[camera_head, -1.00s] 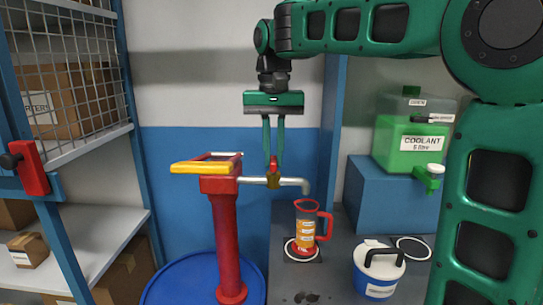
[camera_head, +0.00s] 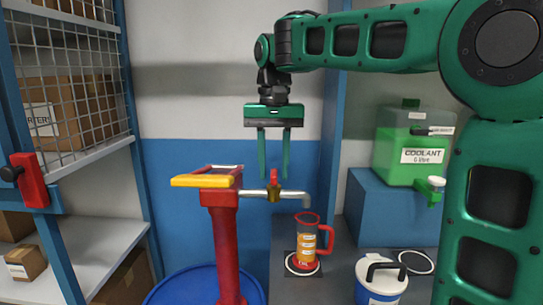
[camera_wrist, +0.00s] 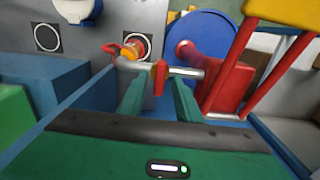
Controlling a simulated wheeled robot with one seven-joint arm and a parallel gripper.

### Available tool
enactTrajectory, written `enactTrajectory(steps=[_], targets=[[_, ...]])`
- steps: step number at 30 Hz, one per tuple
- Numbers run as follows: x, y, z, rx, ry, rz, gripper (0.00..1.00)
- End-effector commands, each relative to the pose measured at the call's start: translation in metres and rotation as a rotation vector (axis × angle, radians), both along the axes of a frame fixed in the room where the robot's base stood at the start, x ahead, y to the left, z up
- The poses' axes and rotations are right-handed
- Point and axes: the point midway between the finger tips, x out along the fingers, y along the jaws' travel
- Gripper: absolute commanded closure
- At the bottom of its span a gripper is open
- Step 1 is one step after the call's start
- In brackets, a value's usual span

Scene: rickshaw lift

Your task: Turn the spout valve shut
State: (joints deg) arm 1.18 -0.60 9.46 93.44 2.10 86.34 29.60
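The spout valve has a red handle (camera_head: 274,177) standing upright on a brass body (camera_head: 274,194), on the grey spout pipe (camera_head: 294,194) of a red hand pump (camera_head: 226,245). My gripper (camera_head: 274,176) points down over the valve, its two green fingers spread apart. The red handle appears between the fingertips, with a gap on each side in the head view. In the wrist view the handle (camera_wrist: 159,76) also shows between the finger ends. The fingers are open and hold nothing. How deep the tips reach around the handle is hard to tell.
A red-rimmed jug (camera_head: 306,245) with orange contents stands below the spout's end. The pump's yellow handle (camera_head: 201,181) lies left of my gripper. Shelving fills the left.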

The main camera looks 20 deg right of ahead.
Motion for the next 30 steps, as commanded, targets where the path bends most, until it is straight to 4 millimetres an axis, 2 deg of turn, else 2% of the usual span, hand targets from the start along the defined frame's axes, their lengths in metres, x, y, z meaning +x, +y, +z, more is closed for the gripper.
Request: enactTrajectory(steps=[25,30], targets=[[0.002,0.001,0.053,0.005,0.000,0.003,0.69],[0.002,0.000,0.086,0.002,-0.003,0.001,0.69]])
